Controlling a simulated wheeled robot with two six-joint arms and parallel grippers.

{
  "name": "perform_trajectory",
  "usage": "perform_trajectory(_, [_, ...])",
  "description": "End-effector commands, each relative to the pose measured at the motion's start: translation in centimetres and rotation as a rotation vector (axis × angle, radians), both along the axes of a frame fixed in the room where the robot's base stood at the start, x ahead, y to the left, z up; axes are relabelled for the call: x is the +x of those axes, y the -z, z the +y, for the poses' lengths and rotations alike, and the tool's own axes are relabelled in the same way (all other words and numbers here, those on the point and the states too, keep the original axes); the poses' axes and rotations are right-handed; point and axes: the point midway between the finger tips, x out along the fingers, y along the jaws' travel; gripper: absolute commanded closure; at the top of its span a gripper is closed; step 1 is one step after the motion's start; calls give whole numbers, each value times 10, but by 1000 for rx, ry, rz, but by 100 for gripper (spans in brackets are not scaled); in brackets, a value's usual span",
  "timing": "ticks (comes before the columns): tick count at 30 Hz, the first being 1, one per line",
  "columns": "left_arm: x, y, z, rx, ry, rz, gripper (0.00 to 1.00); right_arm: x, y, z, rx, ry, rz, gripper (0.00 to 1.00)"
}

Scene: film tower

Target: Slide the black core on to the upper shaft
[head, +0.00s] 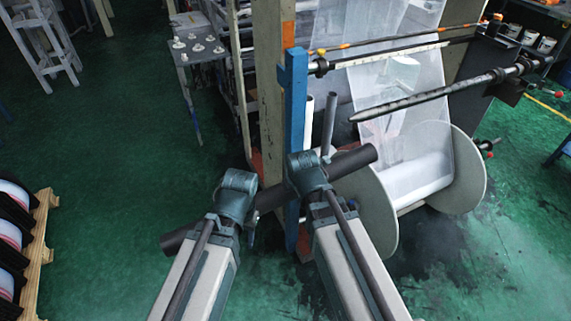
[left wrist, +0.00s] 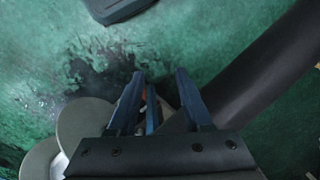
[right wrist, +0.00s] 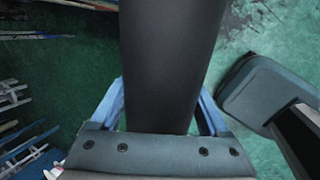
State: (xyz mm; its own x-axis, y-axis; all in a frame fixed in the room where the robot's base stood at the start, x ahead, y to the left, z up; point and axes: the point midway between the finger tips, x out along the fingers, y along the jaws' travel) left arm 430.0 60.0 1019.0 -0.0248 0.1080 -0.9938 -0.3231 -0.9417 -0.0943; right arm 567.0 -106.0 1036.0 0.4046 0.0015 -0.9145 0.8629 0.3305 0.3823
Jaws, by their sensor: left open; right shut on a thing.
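The black core (head: 352,162) is a long dark tube, slanting up to the right in the head view. My right gripper (head: 308,180) is shut on it near its middle; in the right wrist view the core (right wrist: 172,60) runs between the fingers (right wrist: 160,105). My left gripper (head: 248,222) is open beside the core's left part; in the left wrist view its fingers (left wrist: 158,80) are empty and the core (left wrist: 265,65) passes to their right. The upper shaft (head: 440,92) is dark, with a pointed free left end. The core's right end is apart from it, below the tip.
A white film roll between two large discs (head: 459,160) sits below the shaft. A blue post (head: 294,110) stands behind my right gripper. Upright white and grey tubes (head: 329,125) stand beside it. A pallet of reels (head: 38,245) is at left.

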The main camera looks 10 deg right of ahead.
Motion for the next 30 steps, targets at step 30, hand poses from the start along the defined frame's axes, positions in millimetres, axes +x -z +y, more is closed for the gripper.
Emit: perform_trajectory(30, [0, -49, 0, 0, 0, 0, 50, 15, -47, 37, 127, -4, 42, 100])
